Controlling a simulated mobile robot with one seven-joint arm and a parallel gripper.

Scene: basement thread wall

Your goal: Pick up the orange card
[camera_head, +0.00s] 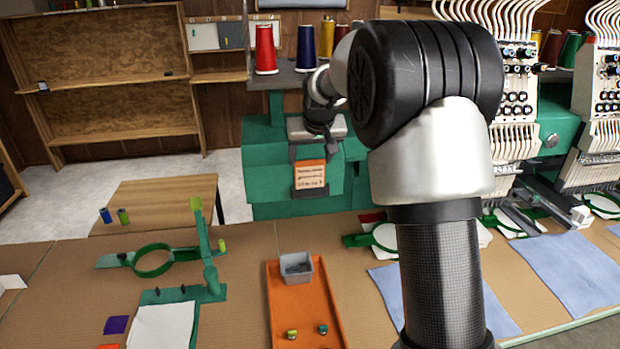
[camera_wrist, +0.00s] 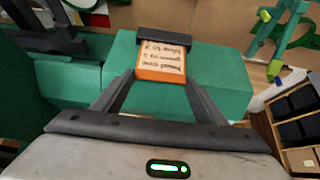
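The orange card (camera_head: 310,175) has an orange edge and a cream face with lines of dark writing. It is at my gripper (camera_head: 309,190), in front of a green machine body and above the table level. In the wrist view the card (camera_wrist: 162,62) lies between the two dark fingers, with its writing upside down. The dark fingertips of my gripper (camera_wrist: 165,39) cover its far edge. The gripper looks shut on the card, though the exact contact is hidden.
An orange tray (camera_head: 276,317) holding a grey bin (camera_head: 296,267) and small spools lies on the table. A green hoop stand (camera_head: 208,262) is left of it. Embroidery machines (camera_head: 515,80) and blue cloths (camera_head: 570,265) are right. Thread cones (camera_head: 265,50) stand behind.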

